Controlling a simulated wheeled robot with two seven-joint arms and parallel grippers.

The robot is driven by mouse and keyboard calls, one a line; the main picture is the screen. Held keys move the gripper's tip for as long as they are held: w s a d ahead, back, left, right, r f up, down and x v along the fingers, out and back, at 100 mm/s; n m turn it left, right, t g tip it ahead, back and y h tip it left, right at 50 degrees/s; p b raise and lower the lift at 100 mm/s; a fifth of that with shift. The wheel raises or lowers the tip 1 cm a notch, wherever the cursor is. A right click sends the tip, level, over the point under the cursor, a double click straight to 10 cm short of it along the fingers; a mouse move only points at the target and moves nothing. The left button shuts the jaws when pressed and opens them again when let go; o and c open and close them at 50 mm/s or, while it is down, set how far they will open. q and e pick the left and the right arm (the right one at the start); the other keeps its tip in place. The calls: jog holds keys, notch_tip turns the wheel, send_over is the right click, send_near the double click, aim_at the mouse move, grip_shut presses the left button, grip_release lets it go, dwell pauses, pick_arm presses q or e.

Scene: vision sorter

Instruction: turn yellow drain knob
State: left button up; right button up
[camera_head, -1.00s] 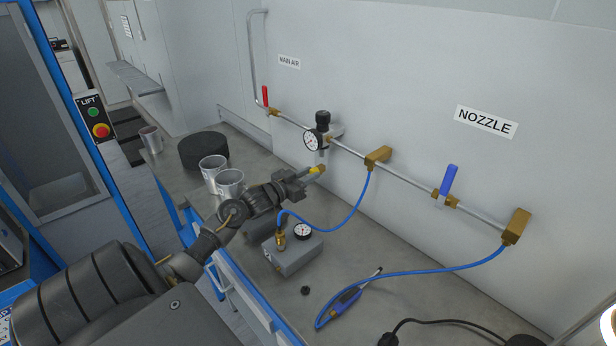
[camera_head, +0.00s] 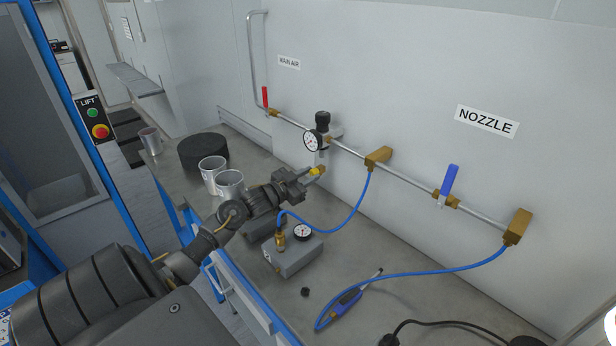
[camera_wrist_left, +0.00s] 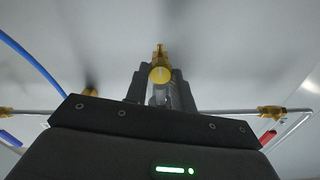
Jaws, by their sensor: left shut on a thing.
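The yellow drain knob (camera_head: 314,171) is on the small brass drain fitting below the regulator with the round gauge (camera_head: 313,141). My left gripper (camera_head: 306,178) reaches up to it from the lower left and is shut on it. In the left wrist view the round yellow knob (camera_wrist_left: 160,74) sits between the dark fingers, with a brass part showing beyond it. The fingers hide part of the knob's sides. My right gripper is not in view.
Metal cups (camera_head: 230,184) and a black round block (camera_head: 203,150) stand left of my arm. A grey gauge box (camera_head: 296,258) with a blue hose is close below the gripper. A red valve handle (camera_head: 265,96) and a blue valve handle (camera_head: 449,180) sit along the wall pipe.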

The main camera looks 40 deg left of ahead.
pick_arm(q)
jog(key=o, duration=1)
jog(key=shift+s+f, duration=0.1)
jog(key=shift+s, duration=0.4)
jog(key=s+a+b, duration=0.1)
jog(key=s+b, duration=0.1)
jog(key=s, duration=0.7)
jog(key=shift+s, duration=0.4)
jog(key=shift+r, duration=0.2)
